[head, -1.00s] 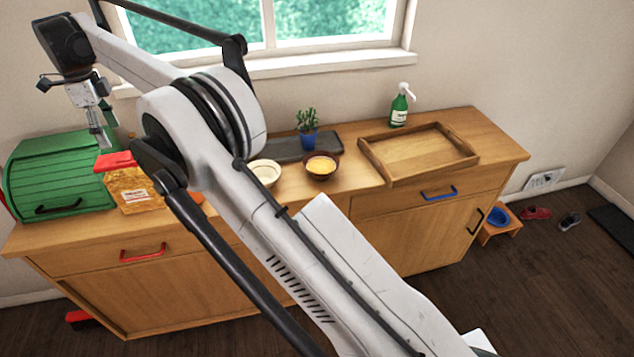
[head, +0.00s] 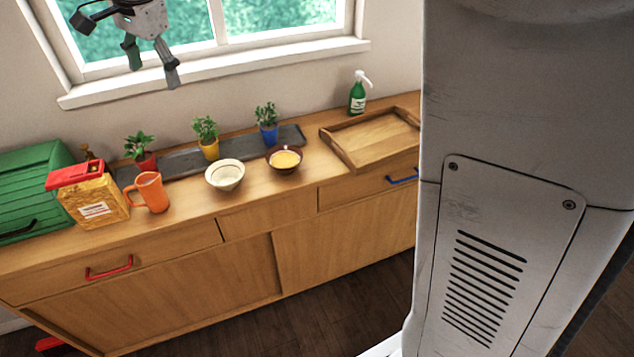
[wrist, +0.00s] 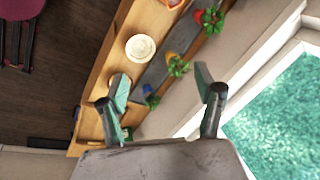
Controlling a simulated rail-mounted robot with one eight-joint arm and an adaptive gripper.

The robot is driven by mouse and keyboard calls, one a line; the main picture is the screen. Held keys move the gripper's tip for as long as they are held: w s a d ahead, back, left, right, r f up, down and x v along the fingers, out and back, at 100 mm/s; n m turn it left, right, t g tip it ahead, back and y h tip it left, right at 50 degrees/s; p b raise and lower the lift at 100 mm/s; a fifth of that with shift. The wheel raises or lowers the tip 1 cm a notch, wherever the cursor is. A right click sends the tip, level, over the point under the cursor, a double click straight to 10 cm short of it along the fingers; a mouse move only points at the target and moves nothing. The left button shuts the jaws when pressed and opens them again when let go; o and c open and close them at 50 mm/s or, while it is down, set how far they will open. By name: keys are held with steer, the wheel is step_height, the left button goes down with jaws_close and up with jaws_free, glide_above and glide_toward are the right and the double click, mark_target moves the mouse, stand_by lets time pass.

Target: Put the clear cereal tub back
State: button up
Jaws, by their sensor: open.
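The clear cereal tub (head: 97,203) with a red lid stands upright on the wooden sideboard, in front of the green bread box (head: 32,190) and left of an orange mug. It holds yellow-orange cereal and has a white label. I cannot make it out in the wrist view. My gripper (head: 153,75) is open and empty, high in front of the window and well above the sideboard. In the wrist view my gripper (wrist: 160,100) shows its two fingers spread wide, with nothing between them but the distant sideboard and plants.
The orange mug (head: 152,192) stands close to the tub's right side. A cream bowl (head: 225,175), a brown bowl with yellow contents (head: 284,160), several potted plants on a dark tray (head: 182,164), a green pump bottle (head: 357,97) and a wooden tray (head: 345,151) stand further right.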

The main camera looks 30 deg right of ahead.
steer(key=s+d+n+t, duration=0.1)
steer(key=s+d+n, duration=0.2)
steer(key=s+d, duration=0.65)
steer(key=s+d+f+n+t, duration=0.1)
steer(key=s+d+f+n, duration=0.1)
steer(key=s, duration=0.5)
steer(key=s+d+f+n+t, duration=0.1)
steer(key=s+d+f+n, duration=0.1)
steer(key=s+d+f, duration=0.3)
steer(key=s+d+f+n+t+h, duration=0.1)
steer(key=s+d+f+n, duration=0.2)
steer(key=s+f, duration=0.3)
steer(key=s+d, duration=0.1)
steer(key=s, duration=0.2)
steer(key=shift+s+f, duration=0.3)
steer(key=shift+s, duration=0.05)
step_height(320, 180, down, 5)
steer(key=b, duration=0.5)
steer(key=shift+f, duration=0.15)
